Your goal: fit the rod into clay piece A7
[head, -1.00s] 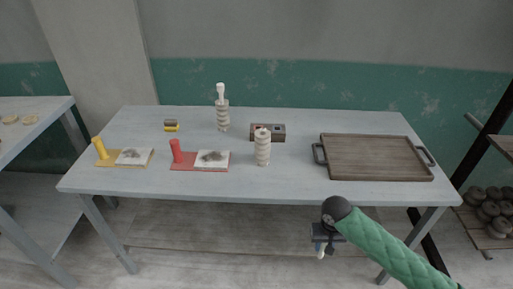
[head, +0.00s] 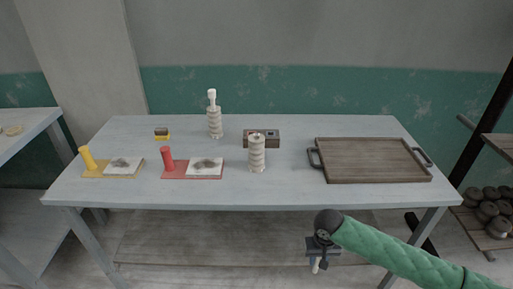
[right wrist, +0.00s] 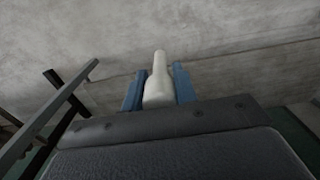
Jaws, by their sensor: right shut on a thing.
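My right gripper (head: 318,262) is shut on a white rod (right wrist: 160,85), in front of the table's front edge. In the right wrist view the rod stands between the two blue fingers, with its narrower end pointing away. In the head view only a small pale end shows below the gripper. Two pale ribbed clay columns stand upright on the table. The front one (head: 257,154) has a small dark opening at its top. The back one (head: 214,124) has a white rod-like piece (head: 212,98) standing in its top. I cannot read any A7 label. My left gripper is not in view.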

